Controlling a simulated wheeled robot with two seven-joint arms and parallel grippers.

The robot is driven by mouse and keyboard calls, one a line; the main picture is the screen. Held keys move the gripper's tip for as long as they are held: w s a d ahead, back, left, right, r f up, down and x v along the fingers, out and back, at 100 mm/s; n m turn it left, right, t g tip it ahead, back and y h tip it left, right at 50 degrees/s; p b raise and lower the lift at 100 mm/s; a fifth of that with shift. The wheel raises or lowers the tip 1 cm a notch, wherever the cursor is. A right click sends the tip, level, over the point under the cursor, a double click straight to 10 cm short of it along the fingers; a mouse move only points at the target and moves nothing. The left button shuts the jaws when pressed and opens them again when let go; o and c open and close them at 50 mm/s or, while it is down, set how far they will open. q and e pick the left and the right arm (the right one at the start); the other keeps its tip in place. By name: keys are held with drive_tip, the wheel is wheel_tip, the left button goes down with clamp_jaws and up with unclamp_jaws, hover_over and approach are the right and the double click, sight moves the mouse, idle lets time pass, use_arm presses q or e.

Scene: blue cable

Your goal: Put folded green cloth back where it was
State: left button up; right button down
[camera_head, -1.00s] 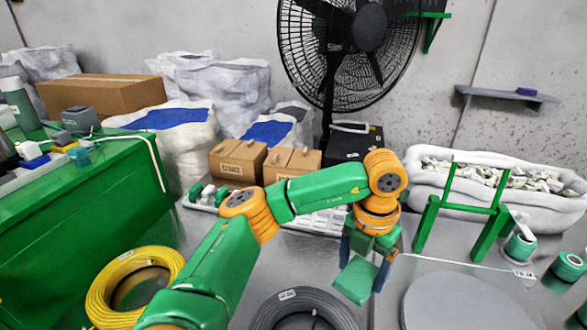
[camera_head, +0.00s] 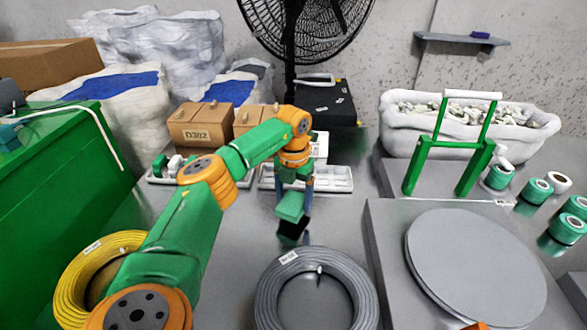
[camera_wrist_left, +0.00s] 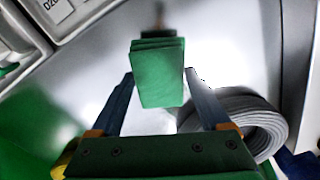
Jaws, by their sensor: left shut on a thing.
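The folded green cloth (camera_head: 291,208) is a small layered block held between the fingers of my left gripper (camera_head: 294,190), above the grey floor in the middle of the head view. In the left wrist view the cloth (camera_wrist_left: 158,78) sits between the two fingertips of the left gripper (camera_wrist_left: 159,72), with its layered edge at the top. A dark patch shows just below the cloth in the head view; I cannot tell if it is a shadow. My right gripper is not in view.
A grey cable coil (camera_head: 268,300) lies in front of the cloth, and a yellow coil (camera_head: 66,275) lies to the left. A white tray (camera_head: 335,180) is behind. A grey platform with a round plate (camera_head: 475,265) stands right. Bare floor (camera_head: 335,222) surrounds the cloth.

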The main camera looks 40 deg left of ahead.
sight(293, 201)
use_arm(q)
wheel_tip(293, 201, down, 3)
drive_tip(key=shift+f, duration=0.1)
drive_tip(key=o, duration=1.2)
drive_tip(key=shift+c, duration=0.2)
wheel_tip(293, 201, up, 12)
drive_tip(key=p, duration=0.1)
